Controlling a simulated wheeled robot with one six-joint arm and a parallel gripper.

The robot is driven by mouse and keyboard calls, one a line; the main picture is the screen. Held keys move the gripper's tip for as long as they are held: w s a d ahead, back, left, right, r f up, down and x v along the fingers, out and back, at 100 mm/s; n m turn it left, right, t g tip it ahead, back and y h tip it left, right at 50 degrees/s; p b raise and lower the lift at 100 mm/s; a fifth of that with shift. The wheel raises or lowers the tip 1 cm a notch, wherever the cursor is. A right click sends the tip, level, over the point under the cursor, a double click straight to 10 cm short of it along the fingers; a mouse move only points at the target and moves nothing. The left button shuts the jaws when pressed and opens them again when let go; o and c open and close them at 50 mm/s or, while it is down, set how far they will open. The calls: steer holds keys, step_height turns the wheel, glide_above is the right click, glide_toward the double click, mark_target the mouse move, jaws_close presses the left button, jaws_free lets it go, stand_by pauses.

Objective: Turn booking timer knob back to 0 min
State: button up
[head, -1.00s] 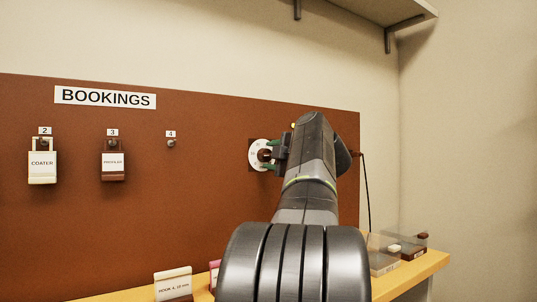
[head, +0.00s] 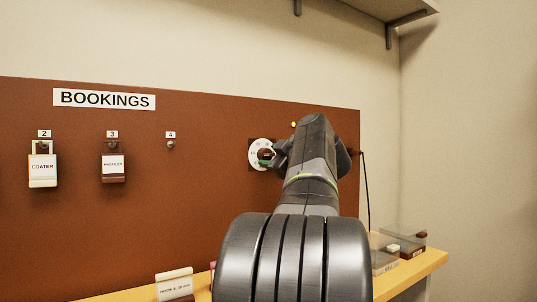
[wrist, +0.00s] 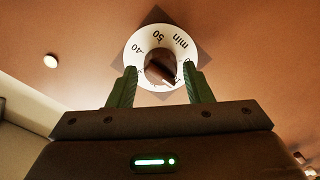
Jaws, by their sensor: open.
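The booking timer is a white dial (head: 254,153) on the brown board, with numbers and "min" around it. In the wrist view the dial (wrist: 160,36) reads 40, 50 and min, and the rest is partly hidden. Its dark brown knob (wrist: 161,68) sits at the dial's centre, its grip bar slanted. My gripper (wrist: 160,84) is open, its green fingers on either side of the knob with gaps showing. In the head view my gripper (head: 267,157) is at the dial and my arm hides the dial's right side.
The brown board (head: 210,210) carries a BOOKINGS sign (head: 105,99), tags hanging on hooks 2 and 3, and an empty hook 4 (head: 171,144). A yellow ledge (head: 425,266) below holds a card block (head: 174,284) and clear boxes (head: 384,259). A small light (head: 293,124) is above the dial.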

jaws_close()
steer(key=shift+f+n+b, duration=0.3)
steer(key=shift+n+b, duration=0.3)
steer(key=shift+b, duration=0.65)
steer(key=shift+n+b, duration=0.5)
steer(key=shift+b, duration=0.1)
steer(key=shift+r+n, duration=0.35)
steer(key=shift+n, duration=0.25)
steer(key=n, duration=0.5)
steer(key=shift+o, duration=0.9)
jaws_free()
steer(key=v, duration=0.8)
